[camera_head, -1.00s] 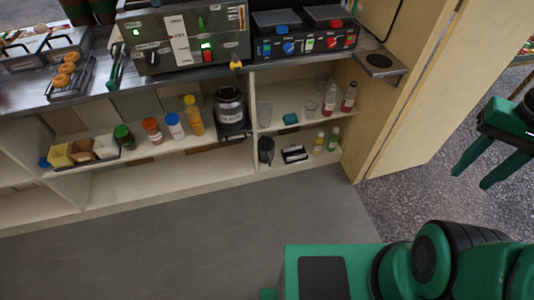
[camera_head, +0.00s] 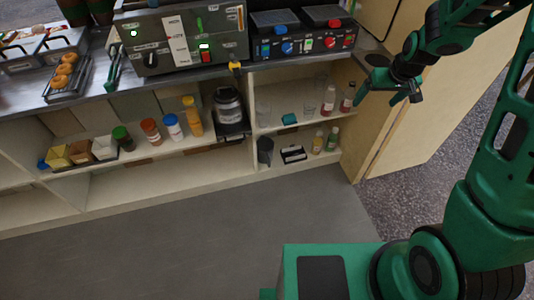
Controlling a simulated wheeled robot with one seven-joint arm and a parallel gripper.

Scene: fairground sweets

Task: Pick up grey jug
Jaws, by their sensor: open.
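The grey jug (camera_head: 265,150) is a small dark grey vessel, standing upright on the bottom shelf of the right-hand shelf compartment, near its left wall. Its handle is too small to make out. My gripper (camera_head: 388,98) is open and empty, at the upper right in front of the cabinet's right side panel. It is apart from the jug, to the right of it and higher in the picture.
A black-and-white box (camera_head: 293,154) stands right of the jug, then small bottles (camera_head: 317,142). The grey floor (camera_head: 200,230) in front is clear.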

